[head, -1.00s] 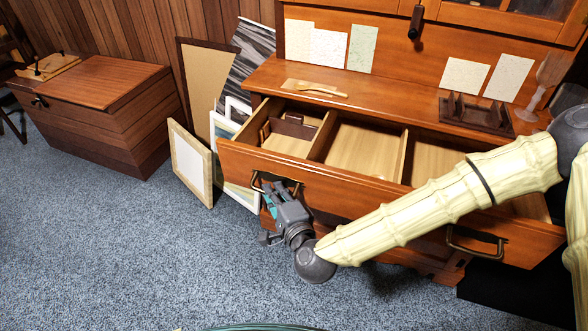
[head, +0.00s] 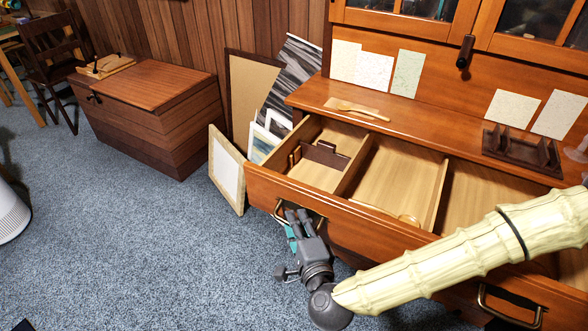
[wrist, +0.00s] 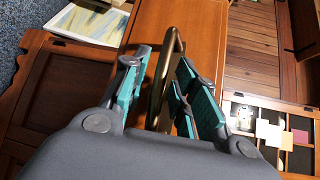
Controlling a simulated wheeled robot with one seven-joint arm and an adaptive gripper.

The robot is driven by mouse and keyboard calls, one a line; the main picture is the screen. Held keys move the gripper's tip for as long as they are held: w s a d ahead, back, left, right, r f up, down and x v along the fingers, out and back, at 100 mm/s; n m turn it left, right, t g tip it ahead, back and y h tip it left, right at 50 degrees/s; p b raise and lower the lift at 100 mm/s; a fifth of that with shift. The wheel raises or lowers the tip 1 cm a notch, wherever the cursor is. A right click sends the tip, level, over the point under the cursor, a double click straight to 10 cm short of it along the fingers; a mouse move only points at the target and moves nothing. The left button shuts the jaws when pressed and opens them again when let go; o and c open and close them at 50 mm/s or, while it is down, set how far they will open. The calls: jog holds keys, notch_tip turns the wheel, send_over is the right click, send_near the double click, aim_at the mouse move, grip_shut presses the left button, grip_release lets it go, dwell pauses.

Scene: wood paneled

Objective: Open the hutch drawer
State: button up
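The hutch (head: 460,137) stands at the right, with its wide wooden drawer (head: 345,220) pulled well out. The drawer's compartments show from above. My gripper (head: 297,218) is at the drawer's left brass handle (head: 281,213). In the wrist view, the handle (wrist: 158,95) passes between the teal-padded fingers of my gripper (wrist: 163,57). The fingers stand apart on either side of the bar, with gaps showing; any light contact is hard to tell. The right handle (head: 510,310) is free, partly at the lower edge of the head view.
A dark wooden organizer (head: 319,155) lies in the left compartment. A letter rack (head: 522,151) and a wooden spoon (head: 362,111) are on the hutch top. Picture frames (head: 227,170) lean left of the drawer, near a wooden chest (head: 150,110). Carpet (head: 150,250) is clear in front.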

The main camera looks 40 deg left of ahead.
dwell(0.3)
jog(key=v, duration=1.2)
dwell(0.3)
jog(key=s+d+f+n+g+h, duration=0.2)
jog(key=d+f+n+g+h, duration=0.55)
jog(key=d+f, duration=1.7)
jog(key=s+d+f+h, duration=0.2)
jog(key=d+f+h, duration=0.1)
jog(key=d, duration=0.7)
jog(key=s+d+f+h, duration=0.2)
jog(key=d+f+h, duration=0.15)
jog(key=d, duration=0.65)
notch_tip(320, 180, up, 19)
jog(key=d+g+p, duration=0.1)
jog(key=p, duration=1.7)
jog(key=shift+s+f+p, duration=0.2)
jog(key=shift+s+p, duration=0.1)
jog(key=shift+p, duration=0.05)
